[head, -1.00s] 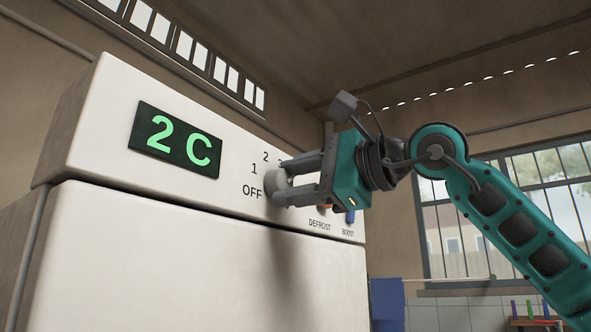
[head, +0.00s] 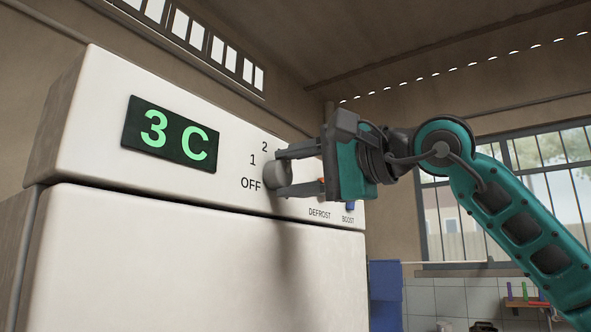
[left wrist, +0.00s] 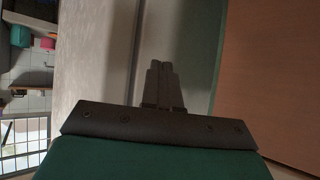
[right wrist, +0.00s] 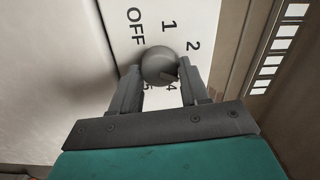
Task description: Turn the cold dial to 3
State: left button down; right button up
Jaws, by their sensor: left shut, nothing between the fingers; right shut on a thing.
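The cold dial (head: 277,177) is a round grey knob on the white fridge's top panel. Around it I read OFF, 1 and 2; in the right wrist view the dial (right wrist: 159,64) also has 4 and 5 below it, and the 3 is hidden by a finger. A small notch shows at the lower right of its face. My right gripper (right wrist: 160,72) is shut on the dial, one finger each side. The green display (head: 170,134) reads 3 C. My left gripper (left wrist: 162,68) shows only in the left wrist view, shut and empty.
The DEFROST label (head: 319,215) and blue BOOST switch (head: 350,206) sit right of the dial, near my right gripper. A blue object (head: 385,294) stands beyond the fridge's right side. Barred windows are behind.

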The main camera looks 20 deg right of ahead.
jog(key=o, duration=1)
jog(key=shift+o, duration=0.2)
jog(key=b+v, duration=0.1)
jog(key=v, duration=1.2)
jog(key=shift+b, duration=0.3)
jog(key=shift+w, duration=0.1)
